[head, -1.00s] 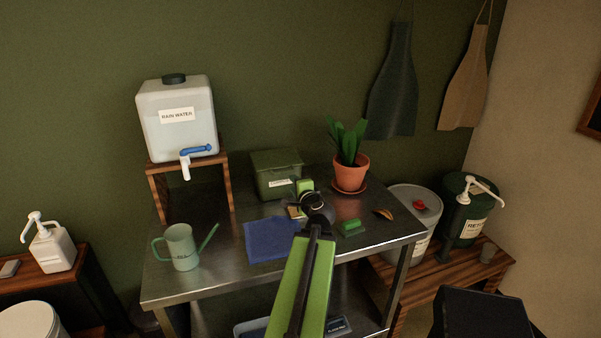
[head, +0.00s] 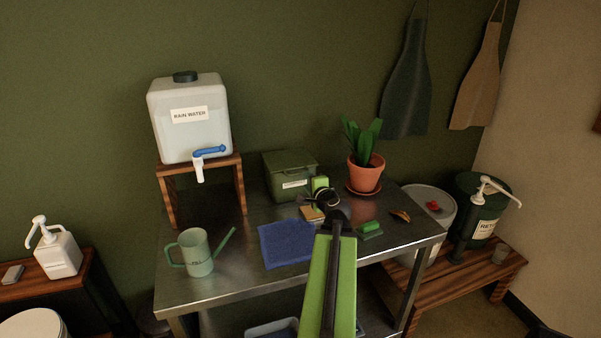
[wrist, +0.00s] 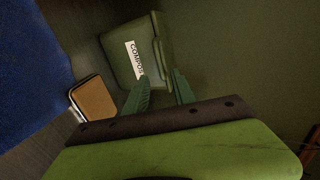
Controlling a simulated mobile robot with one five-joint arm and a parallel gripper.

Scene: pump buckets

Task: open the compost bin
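The compost bin (head: 283,181) is a dark green box with a lid, at the back of the metal table. Its lid looks closed. In the wrist view the bin (wrist: 121,67) shows its white label and its lid edge along the right side. My gripper (wrist: 161,83) has its two green fingers apart, pointing at the bin's lid side. Nothing shows held between them. I cannot tell whether a finger touches the bin. In the head view my gripper is just in front of the bin's right side, its fingers mostly hidden by my arm.
A blue cloth (head: 286,244) and a tan block (wrist: 93,98) lie in front of the bin. A potted plant (head: 366,178) stands to its right, with a green brush-like thing (head: 371,228) nearer. A watering can (head: 196,253) and a rain water tank (head: 190,118) are at left.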

